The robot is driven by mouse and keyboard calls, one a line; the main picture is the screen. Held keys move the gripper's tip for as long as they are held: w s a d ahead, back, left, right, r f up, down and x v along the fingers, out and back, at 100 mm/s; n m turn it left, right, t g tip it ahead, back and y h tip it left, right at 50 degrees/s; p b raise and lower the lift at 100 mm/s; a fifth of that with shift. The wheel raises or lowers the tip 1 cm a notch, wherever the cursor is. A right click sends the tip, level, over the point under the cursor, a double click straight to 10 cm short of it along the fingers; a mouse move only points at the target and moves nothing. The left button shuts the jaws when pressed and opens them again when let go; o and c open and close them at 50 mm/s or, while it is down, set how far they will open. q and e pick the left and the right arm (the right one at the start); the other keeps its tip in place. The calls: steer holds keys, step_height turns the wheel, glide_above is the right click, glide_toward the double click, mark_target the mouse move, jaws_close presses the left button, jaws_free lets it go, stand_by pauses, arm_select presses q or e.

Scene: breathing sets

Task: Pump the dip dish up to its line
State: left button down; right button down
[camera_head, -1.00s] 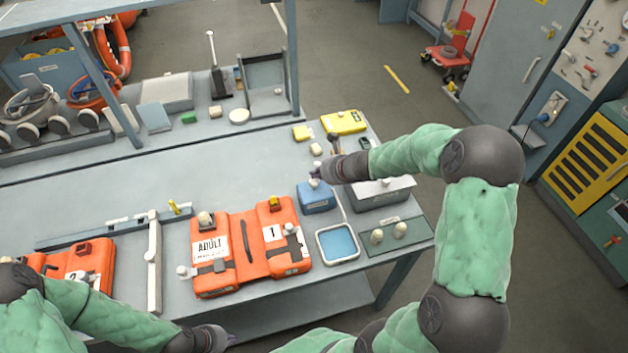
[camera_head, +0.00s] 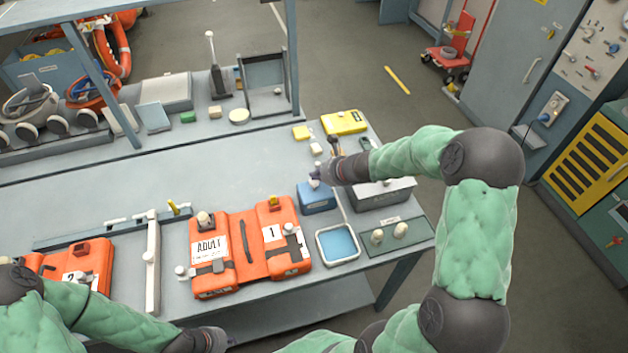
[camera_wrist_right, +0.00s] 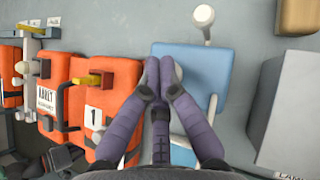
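The dip dish (camera_head: 338,244) is a square, light-rimmed tray of blue liquid near the table's front right. Its line is too small to make out. Just behind it stands a blue pump box (camera_head: 318,199) with a pale knob (camera_head: 314,183) on top. The box (camera_wrist_right: 205,65) also shows in the right wrist view, the knob partly hidden by my fingers. My right gripper (camera_head: 313,175) is over the knob, its fingertips (camera_wrist_right: 160,62) together; contact with the knob is unclear. My left gripper (camera_head: 230,340) is low in front of the table, its fingers too small to read.
An orange vest marked ADULT and 1 (camera_head: 246,243) lies left of the dish, another orange vest (camera_head: 80,268) further left. A grey box (camera_head: 385,192) stands right of the pump. A green plate with two pale knobs (camera_head: 397,238) lies right of the dish. The table's middle is clear.

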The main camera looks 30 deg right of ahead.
steer(key=shift+f+b, duration=0.9)
steer(key=shift+f, duration=0.1)
stand_by(0.8)
steer(key=shift+r, duration=0.1)
steer(key=shift+r+p, duration=1.3)
steer(key=shift+r, duration=0.05)
step_height(320, 180, up, 5)
steer(key=p, duration=0.4)
steer(key=shift+p, duration=0.35)
stand_by(0.4)
